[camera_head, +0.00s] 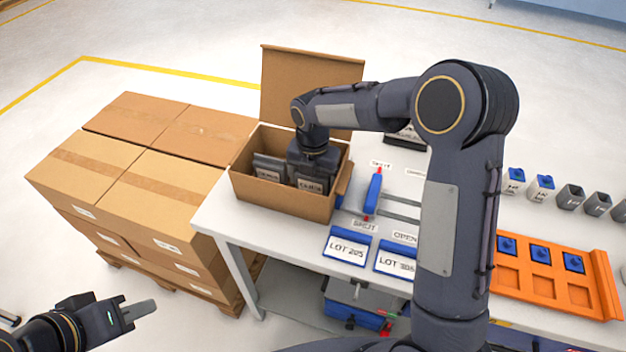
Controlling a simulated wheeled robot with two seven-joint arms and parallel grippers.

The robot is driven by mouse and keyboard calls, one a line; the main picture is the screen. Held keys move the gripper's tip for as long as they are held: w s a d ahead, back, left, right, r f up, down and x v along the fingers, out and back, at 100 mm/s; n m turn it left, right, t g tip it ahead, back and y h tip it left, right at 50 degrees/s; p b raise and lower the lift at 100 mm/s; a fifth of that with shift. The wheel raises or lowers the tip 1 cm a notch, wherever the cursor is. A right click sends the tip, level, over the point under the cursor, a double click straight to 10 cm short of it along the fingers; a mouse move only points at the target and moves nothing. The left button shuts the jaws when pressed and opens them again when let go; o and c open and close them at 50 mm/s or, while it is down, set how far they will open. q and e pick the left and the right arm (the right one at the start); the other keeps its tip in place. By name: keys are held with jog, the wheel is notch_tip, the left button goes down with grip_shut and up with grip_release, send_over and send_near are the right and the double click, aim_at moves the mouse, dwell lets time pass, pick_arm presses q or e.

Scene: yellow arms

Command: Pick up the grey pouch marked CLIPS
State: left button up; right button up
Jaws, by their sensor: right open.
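An open cardboard box (281,203) stands at the left end of the white table. Grey pouches stand upright in it: one at the left (268,168) and one at the right (310,184). Their labels are too small to read surely, so I cannot tell which one is marked CLIPS. My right gripper (314,166) points down into the box, over the right pouch. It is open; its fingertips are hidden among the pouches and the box. My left gripper (138,310) is empty at the lower left, away from the table; its jaw gap does not show clearly.
Stacked cartons (155,190) stand left of the table. The box's raised lid (283,90) is behind my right wrist. A blue-handled device (373,194), LOT cards (347,247), an orange tray (528,278) and several small cups (570,196) are to the right.

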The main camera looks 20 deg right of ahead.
jog(key=c, duration=0.6)
jog(key=shift+c, duration=0.2)
